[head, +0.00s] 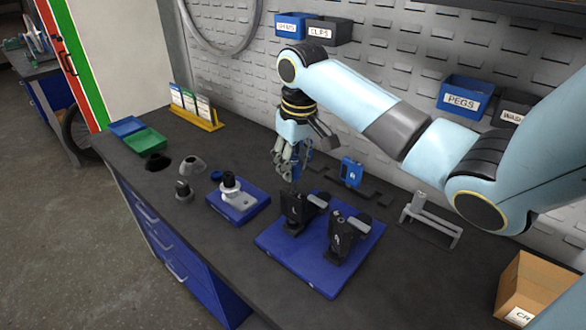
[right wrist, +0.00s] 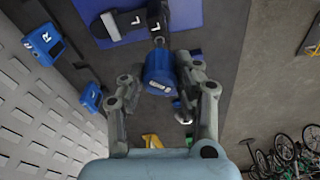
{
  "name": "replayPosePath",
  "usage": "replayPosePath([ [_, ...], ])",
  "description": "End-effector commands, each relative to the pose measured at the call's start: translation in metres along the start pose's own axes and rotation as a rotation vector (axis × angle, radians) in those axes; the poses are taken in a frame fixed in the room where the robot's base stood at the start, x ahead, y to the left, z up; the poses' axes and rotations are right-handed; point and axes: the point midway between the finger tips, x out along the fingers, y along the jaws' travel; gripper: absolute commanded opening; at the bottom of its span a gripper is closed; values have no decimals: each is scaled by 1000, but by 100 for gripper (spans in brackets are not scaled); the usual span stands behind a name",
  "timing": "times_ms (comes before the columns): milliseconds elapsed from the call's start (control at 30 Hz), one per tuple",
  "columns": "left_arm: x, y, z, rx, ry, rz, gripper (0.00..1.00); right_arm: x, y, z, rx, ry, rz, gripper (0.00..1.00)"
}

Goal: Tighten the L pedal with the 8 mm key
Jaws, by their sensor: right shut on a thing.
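My right gripper (head: 287,168) is shut on a blue-handled key (right wrist: 158,72), which also shows in the right wrist view between the two fingers (right wrist: 160,80). The key's thin end points at the black L pedal block (right wrist: 156,16), marked with a white L; I cannot tell whether it is seated in it. In the head view the gripper hangs just above and behind the left black block (head: 297,214) on the blue mat (head: 283,255). A second black block (head: 343,243) with a grey arm stands to its right. My left gripper is not in view.
A blue block marked R (right wrist: 42,45) lies near the wall; a blue holder (head: 351,172) stands behind the mat. A blue tray (head: 238,206) with a white-topped part is left of the mat. A grey stand (head: 432,220) and cardboard box (head: 542,290) are to the right.

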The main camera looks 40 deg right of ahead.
Motion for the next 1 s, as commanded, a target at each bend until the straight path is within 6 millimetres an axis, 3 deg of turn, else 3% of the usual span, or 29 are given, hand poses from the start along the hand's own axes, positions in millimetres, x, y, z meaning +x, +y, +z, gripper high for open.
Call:
replayPosePath([
  [400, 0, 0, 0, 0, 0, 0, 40, 2, 0, 1, -13, -2, -2, 0],
  [733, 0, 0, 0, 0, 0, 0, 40, 2, 1, 1, -481, -3, -59, 0],
  [1000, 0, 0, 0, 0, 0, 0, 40, 3, 0, 2, -557, -3, -70, 0],
])
